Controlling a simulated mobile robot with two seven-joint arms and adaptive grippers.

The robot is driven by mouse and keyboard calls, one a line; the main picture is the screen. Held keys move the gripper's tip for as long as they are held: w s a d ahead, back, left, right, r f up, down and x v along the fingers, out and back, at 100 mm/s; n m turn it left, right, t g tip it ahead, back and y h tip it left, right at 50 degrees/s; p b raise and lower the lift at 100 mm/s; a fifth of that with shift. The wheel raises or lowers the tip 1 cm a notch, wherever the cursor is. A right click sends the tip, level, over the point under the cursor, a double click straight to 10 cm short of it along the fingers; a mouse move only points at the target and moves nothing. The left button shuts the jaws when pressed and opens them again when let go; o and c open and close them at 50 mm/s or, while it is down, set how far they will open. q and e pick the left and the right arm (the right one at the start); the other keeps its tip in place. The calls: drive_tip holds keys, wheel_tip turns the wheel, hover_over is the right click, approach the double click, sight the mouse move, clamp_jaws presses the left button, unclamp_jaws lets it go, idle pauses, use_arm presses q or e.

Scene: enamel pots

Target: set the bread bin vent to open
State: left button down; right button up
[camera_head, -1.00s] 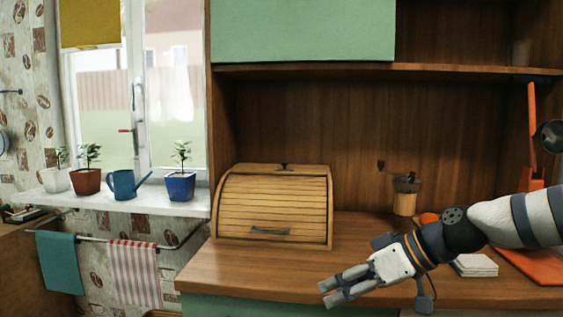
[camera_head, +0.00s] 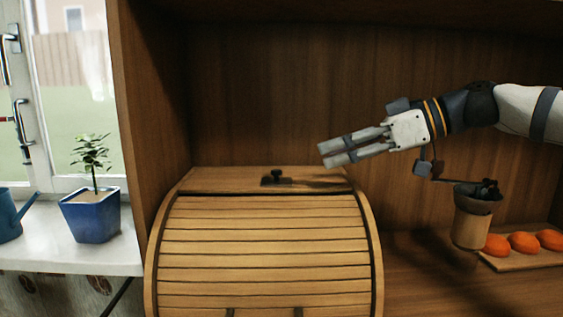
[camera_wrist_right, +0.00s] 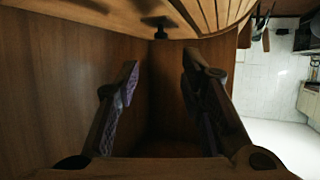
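The wooden bread bin (camera_head: 262,250) with a slatted roll front stands on the counter. Its vent, a small dark knob on a dark plate (camera_head: 277,178), sits on the flat top. I cannot tell its setting. My right gripper (camera_head: 323,155) is above and to the right of the knob in the head view, fingers pointing left, apart from the bin. In the right wrist view the gripper (camera_wrist_right: 162,72) has its fingers spread with nothing between them, and the dark knob (camera_wrist_right: 160,24) shows beyond the fingertips. My left gripper is not in view.
A coffee grinder (camera_head: 473,218) stands right of the bin, below my right forearm. Orange fruits (camera_head: 523,242) lie on a board (camera_head: 520,260) farther right. A blue pot with a plant (camera_head: 91,215) is on the windowsill. The wooden back wall (camera_head: 260,90) rises behind the bin.

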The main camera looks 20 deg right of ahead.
sight(276, 170)
drive_tip(key=b+x, duration=0.1)
drive_tip(key=x, duration=0.9)
drive_tip(key=shift+s+a+f, duration=0.1)
drive_tip(key=shift+a+f, duration=0.05)
drive_tip(key=shift+f, duration=0.1)
clamp_jaws()
